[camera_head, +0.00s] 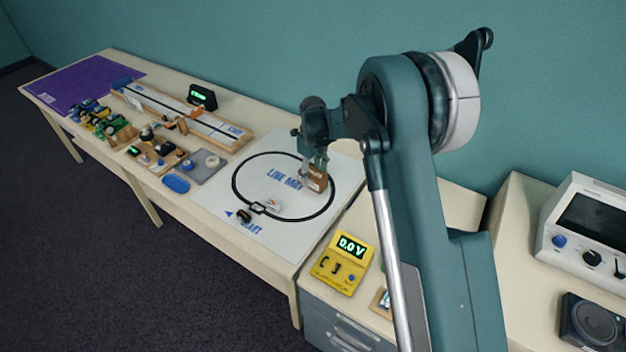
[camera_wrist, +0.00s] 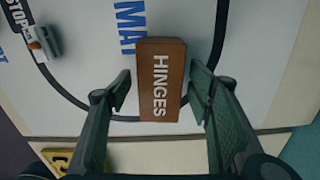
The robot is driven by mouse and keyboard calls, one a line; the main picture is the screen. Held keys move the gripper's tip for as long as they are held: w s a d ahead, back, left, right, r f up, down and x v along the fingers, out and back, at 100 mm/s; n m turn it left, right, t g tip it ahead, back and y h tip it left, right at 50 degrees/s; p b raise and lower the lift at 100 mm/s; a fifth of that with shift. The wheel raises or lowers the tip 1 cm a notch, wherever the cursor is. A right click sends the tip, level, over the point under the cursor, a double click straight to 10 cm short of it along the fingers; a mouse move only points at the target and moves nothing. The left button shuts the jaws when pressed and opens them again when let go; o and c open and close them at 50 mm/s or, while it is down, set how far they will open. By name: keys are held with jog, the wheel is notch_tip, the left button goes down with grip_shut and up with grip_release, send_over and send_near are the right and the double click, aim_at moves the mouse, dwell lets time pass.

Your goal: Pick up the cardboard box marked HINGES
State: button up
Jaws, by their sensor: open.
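The brown cardboard box (camera_wrist: 160,75) marked HINGES stands on the white line-maze mat in the wrist view, its label facing me. It also shows in the head view (camera_head: 316,180), partly covered by my gripper. My gripper (camera_wrist: 160,88) is open, with one finger on each side of the box's near part. In the head view my gripper (camera_head: 308,176) is low over the mat at the box.
The white mat (camera_head: 215,200) has a black loop line and a small car (camera_head: 245,215) on it. A yellow voltage meter (camera_head: 343,262) stands in front. Several project items crowd the table's left part. The wall is close behind the table.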

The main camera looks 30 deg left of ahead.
aim_at(313, 172)
jog(key=shift+c, duration=0.2)
jog(key=c, duration=1)
jog(key=shift+c, duration=0.2)
jog(key=shift+r+p, duration=0.7)
jog(key=shift+r, duration=4.3)
